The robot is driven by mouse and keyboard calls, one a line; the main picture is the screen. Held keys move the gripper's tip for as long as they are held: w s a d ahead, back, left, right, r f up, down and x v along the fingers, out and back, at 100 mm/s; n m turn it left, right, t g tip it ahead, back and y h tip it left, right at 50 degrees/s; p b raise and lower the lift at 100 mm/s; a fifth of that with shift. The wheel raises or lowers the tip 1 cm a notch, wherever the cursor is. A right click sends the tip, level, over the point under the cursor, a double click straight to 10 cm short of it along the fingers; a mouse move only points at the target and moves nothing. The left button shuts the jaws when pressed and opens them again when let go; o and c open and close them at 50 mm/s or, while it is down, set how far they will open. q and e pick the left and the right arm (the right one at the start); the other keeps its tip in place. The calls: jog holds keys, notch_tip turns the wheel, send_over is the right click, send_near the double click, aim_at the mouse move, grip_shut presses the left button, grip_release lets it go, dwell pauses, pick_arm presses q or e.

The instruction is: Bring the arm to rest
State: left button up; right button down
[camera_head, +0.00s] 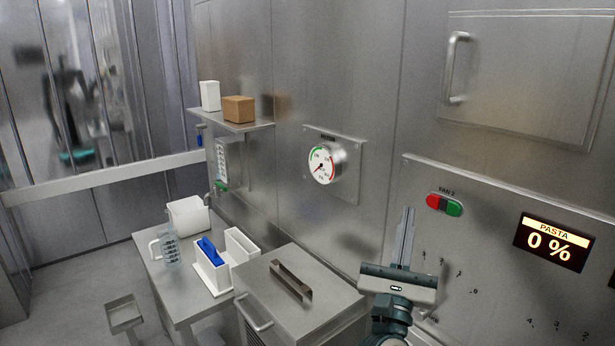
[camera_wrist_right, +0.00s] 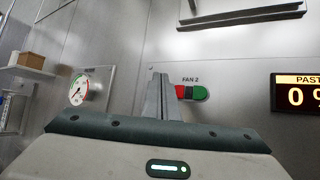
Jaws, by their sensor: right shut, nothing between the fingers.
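My right gripper (camera_head: 407,232) is in front of the steel wall at the lower right of the head view, fingers pointing up and pressed together with nothing between them. In the right wrist view its shut fingers (camera_wrist_right: 161,98) stand in the middle, just left of the red and green FAN 2 switch (camera_wrist_right: 191,92). In the head view the same FAN 2 switch (camera_head: 444,205) is up and right of the fingertips. I cannot tell the gap between fingers and wall. My left gripper is not in view.
A steel box with a handle (camera_head: 330,284) stands left of my right gripper. A steel table (camera_head: 184,303) holds a clear jug (camera_head: 170,250) and white containers (camera_head: 188,216). A gauge (camera_head: 322,164), a shelf (camera_head: 233,122) and a PASTA 0 % display (camera_head: 551,242) are on the wall.

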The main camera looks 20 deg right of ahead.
jog(key=w+a+f+m+g+y+b, duration=0.15)
jog(key=w+f+y, duration=0.3)
jog(key=f, duration=0.95)
jog(key=w+a+f+g+y, duration=0.15)
jog(key=w+f+y, duration=0.3)
jog(key=f, duration=1.05)
jog(key=s+a+f+m+g+y, duration=0.2)
jog(key=s+f+m+g, duration=0.1)
jog(key=f, duration=1.2)
jog(key=s+a+f+m+g+y, duration=0.1)
jog(key=s+f+m+g, duration=0.15)
jog(key=f, duration=1.25)
jog(key=s+a+f+m+g+y+b, duration=0.15)
jog(key=s+f+m+g, duration=0.55)
jog(key=s+f, duration=1.55)
jog(key=s+f+m+g, duration=0.1)
jog(key=s+f+m, duration=0.3)
jog(key=s, duration=0.6)
jog(key=s+a+f+m+g+y, duration=0.1)
jog(key=s+f+m, duration=0.3)
jog(key=s, duration=0.7)
jog(key=s+f+m+g, duration=0.2)
jog(key=s+f+m, duration=0.2)
jog(key=s+f, duration=0.3)
jog(key=s+b, duration=0.1)
jog(key=s, duration=0.2)
jog(key=shift+s+a, duration=0.2)
jog(key=shift+s, duration=0.2)
